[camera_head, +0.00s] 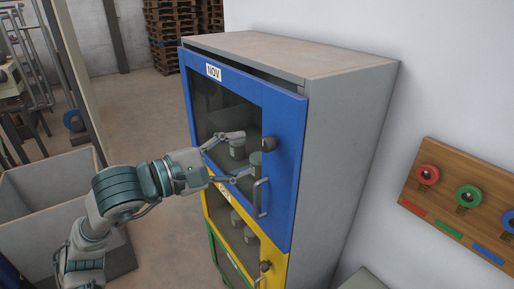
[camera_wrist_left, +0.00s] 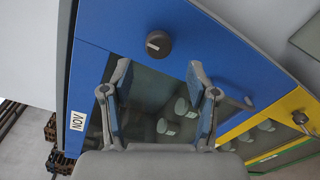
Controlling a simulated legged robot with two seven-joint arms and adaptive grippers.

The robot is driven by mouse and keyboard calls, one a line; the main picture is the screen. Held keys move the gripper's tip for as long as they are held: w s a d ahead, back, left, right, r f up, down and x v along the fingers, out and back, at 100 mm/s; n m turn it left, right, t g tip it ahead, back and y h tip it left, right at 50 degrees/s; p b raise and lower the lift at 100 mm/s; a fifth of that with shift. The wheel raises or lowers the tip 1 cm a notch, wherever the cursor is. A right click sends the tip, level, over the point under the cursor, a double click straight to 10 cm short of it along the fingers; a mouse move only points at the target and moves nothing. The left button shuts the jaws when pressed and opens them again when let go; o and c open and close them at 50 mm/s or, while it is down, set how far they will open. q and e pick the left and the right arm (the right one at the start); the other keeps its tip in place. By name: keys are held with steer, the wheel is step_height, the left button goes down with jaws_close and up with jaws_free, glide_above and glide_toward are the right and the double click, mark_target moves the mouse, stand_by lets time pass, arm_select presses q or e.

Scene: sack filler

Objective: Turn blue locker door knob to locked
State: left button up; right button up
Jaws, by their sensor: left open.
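The blue locker door (camera_head: 283,150) is the top door of a grey cabinet and has a dark window and a "NOV" label. Its round dark knob (camera_head: 268,144) sits on the blue frame above the door's handle (camera_head: 261,198). The knob also shows in the left wrist view (camera_wrist_left: 158,43), beyond my fingertips, with a pale mark on its face. My left gripper (camera_head: 243,154) is open and empty in front of the door window, to the left of the knob and apart from it. In the wrist view its two fingers (camera_wrist_left: 158,80) are spread below the knob. My right gripper is not in view.
A yellow door (camera_head: 276,262) with its own knob (camera_head: 265,266) is below, then a green door. Jars (camera_wrist_left: 182,106) stand behind the glass. A wooden board (camera_head: 451,200) with coloured rings hangs on the right wall. A grey bin (camera_head: 50,184) stands at left.

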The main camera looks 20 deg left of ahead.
arm_select(q)
steer(key=v, duration=0.6)
steer(key=shift+a, duration=0.15)
